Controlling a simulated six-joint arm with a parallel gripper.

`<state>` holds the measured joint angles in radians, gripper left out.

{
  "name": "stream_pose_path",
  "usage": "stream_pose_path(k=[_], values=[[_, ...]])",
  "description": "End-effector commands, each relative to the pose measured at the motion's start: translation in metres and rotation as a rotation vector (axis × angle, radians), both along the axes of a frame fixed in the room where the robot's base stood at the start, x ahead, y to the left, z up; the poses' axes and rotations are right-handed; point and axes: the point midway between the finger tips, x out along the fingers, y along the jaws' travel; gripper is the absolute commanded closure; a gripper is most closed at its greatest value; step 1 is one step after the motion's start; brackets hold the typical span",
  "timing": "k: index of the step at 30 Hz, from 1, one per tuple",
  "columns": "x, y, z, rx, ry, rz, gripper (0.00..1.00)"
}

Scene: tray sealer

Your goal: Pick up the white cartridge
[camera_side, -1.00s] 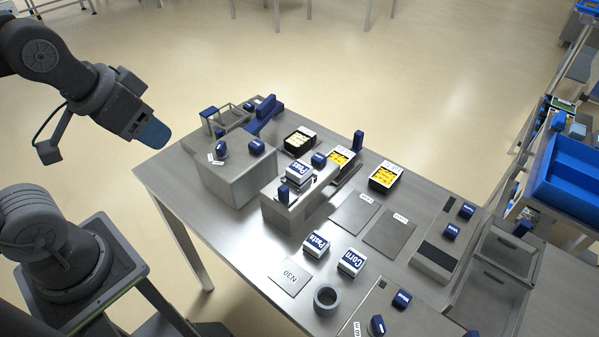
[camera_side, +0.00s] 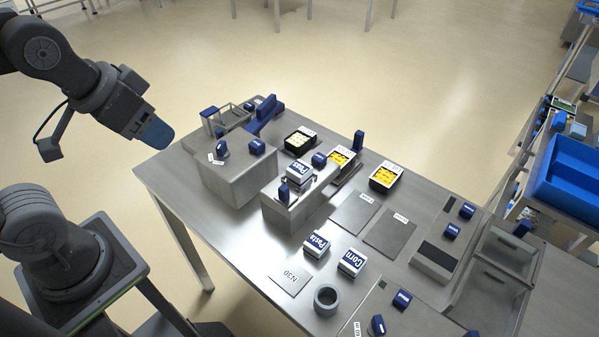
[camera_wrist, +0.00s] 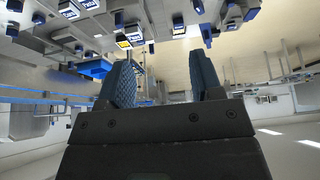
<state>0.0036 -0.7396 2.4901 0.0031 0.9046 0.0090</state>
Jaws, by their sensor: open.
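White cartridges with blue label faces are on the steel table in the side view. One marked "Paste" (camera_side: 316,243) and one marked "Corn" (camera_side: 350,262) stand side by side near the front. Another similar white one (camera_side: 299,173) sits on top of the middle steel block. I cannot tell which one the task names. My gripper (camera_side: 157,132) hangs in the air beyond the table's left edge, well away from all of them. In the wrist view my gripper (camera_wrist: 163,78) shows two blue ribbed fingers apart with nothing between them.
Steel blocks with blue knobs (camera_side: 256,147) stand at the table's left. A grey ring (camera_side: 326,298) and an "N30" plate (camera_side: 290,277) are near the front. A blue bin (camera_side: 574,170) is at right.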

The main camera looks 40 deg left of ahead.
Motion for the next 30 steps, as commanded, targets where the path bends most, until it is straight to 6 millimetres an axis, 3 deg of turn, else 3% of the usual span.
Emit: stream_pose_path(k=[5,14,20,24,30], values=[[0.025,-0.007,0.013,0.080,0.074,-0.147,0.40],[0.109,-0.043,0.022,0.325,0.291,-0.622,0.40],[0.165,-0.081,0.000,0.473,0.438,-0.941,0.40],[0.197,-0.112,-0.026,0.566,0.541,-1.155,0.40],[0.222,-0.146,-0.061,0.656,0.649,-1.372,0.40]])
